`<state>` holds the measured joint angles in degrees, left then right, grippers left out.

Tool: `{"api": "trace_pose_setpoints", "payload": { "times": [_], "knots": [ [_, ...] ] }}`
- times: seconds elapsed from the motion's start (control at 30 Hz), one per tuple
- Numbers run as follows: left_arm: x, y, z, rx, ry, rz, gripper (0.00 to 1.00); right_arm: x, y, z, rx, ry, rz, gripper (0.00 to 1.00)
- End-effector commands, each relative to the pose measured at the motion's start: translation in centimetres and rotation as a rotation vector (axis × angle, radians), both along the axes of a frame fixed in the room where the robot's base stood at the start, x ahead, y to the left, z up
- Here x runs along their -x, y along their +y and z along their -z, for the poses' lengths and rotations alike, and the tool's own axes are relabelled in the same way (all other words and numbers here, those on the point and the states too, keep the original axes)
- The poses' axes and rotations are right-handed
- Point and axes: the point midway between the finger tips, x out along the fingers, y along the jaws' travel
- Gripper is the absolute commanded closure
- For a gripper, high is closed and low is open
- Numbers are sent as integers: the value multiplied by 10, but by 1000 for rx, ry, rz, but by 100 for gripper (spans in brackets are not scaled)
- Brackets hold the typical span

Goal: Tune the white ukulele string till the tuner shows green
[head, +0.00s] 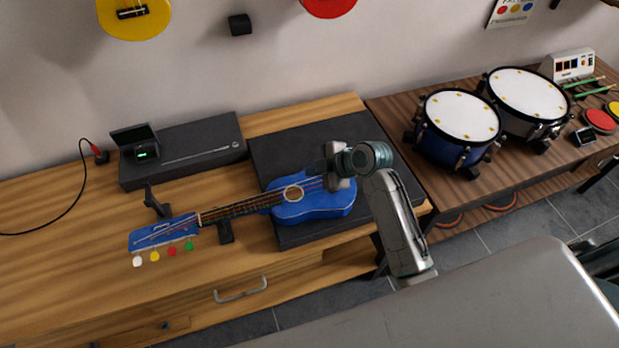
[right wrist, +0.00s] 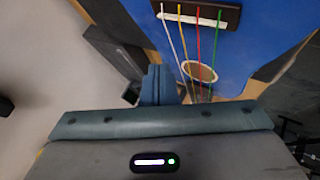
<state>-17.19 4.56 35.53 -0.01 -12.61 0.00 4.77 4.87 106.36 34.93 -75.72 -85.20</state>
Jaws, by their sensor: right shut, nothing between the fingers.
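The blue ukulele (head: 325,205) lies on its back with its neck pointing left. The white peg (head: 137,262) is the leftmost of the coloured pegs at the headstock (head: 165,234). In the right wrist view the white string (right wrist: 169,38) is the leftmost string, beside the yellow, red and green ones. The small black tuner (head: 133,137) sits at the back left with a lit green readout (head: 142,154). My right gripper (head: 318,169) is shut and empty over the ukulele's body; its shut fingers (right wrist: 160,72) show near the white string. My left gripper is out of view.
A black mat (head: 275,150) lies under the body, and black supports (head: 225,232) stand by the neck. A long black case (head: 200,147) is behind. A red plug and cable (head: 98,152) reach the tuner. Drums (head: 455,130) stand on the right table. The left front tabletop is clear.

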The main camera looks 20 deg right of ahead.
Motion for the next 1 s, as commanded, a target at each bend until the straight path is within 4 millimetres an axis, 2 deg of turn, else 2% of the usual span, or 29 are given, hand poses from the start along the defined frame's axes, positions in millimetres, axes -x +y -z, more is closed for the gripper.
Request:
{"api": "trace_pose_setpoints", "payload": {
  "times": [0.2,1.0],
  "knots": [
    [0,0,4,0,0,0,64,0,0,8,-1,0,1,100],
    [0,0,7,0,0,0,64,0,0,13,-1,0,1,100]
  ]
}}
